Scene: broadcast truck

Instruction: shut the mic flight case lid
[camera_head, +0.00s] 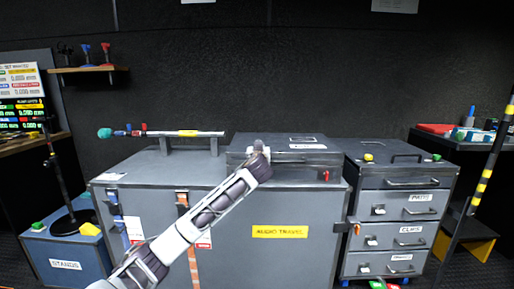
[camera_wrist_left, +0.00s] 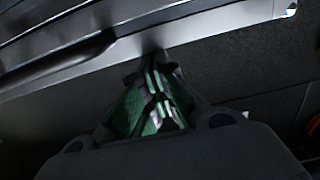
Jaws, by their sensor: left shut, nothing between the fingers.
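The mic flight case (camera_head: 312,158) is a dark grey box with a front handle and a red tag, lying on a large grey trunk. Its lid (camera_head: 285,139) looks down and flat, with a pale label; I cannot tell whether a thin gap is left at the front. My left gripper (camera_head: 259,148) is shut and empty at the case's front left, partly covering that front. In the left wrist view the closed fingertips (camera_wrist_left: 154,62) are right at a pale metal edge (camera_wrist_left: 190,38) beside a dark handle; whether they touch cannot be told. My right gripper is out of view.
The trunk (camera_head: 225,240) carries a yellow label. A microphone boom (camera_head: 165,133) lies on supports left of the case. A drawer cabinet (camera_head: 400,183) stands right, a blue stands box (camera_head: 58,250) left. A striped pole (camera_head: 490,165) rises at far right.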

